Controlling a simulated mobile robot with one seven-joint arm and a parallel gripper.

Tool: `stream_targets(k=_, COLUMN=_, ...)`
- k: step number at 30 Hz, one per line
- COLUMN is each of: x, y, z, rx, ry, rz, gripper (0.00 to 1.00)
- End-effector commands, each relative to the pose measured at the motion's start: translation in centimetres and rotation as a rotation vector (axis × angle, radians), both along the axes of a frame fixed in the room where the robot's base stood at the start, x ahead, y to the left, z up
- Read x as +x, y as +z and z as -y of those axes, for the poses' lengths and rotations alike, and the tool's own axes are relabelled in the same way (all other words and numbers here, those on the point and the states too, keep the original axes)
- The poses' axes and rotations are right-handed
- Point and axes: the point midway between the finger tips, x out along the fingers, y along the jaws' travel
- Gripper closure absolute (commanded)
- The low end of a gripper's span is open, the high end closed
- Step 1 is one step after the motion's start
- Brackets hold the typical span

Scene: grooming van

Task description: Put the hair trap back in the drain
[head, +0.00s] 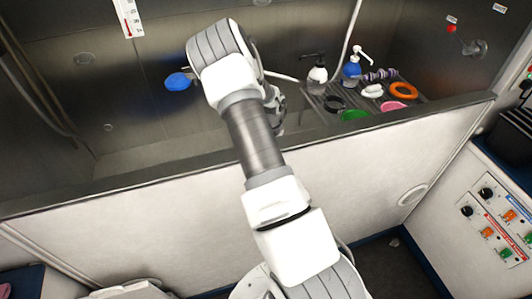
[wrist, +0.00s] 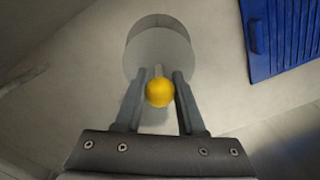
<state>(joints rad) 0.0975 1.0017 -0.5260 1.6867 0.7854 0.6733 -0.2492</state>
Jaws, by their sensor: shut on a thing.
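My gripper (wrist: 159,74) is shut on the hair trap, with its yellow ball knob (wrist: 160,93) between the two fingers in the wrist view. A short pale stem runs from the knob away from me. Just beyond the fingertips is a round grey shape (wrist: 158,52) with a darker upper band. I cannot tell whether it is the trap's body or the drain opening. In the head view my arm reaches over the tub's front wall, and its links hide the fingers and the trap. No drain can be made out there.
The tub's front wall (head: 390,135) crosses beneath my arm. A rack (head: 328,117) at the right holds pump bottles (head: 317,78) (head: 352,70), coloured rings (head: 404,90) and a green item (head: 354,114). A blue slatted panel (wrist: 285,35) lies upper right in the wrist view. A blue oval (head: 178,81) is left of my arm.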

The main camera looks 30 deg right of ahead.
Motion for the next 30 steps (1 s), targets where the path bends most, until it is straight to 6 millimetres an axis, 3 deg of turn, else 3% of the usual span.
stream_targets(k=24, x=0.1, y=-7.4, z=0.0, rx=0.000, ry=-0.002, rz=0.003, gripper=1.00)
stream_targets(k=30, x=0.1, y=-8.1, z=0.0, rx=0.000, ry=0.000, rz=0.001, gripper=1.00)
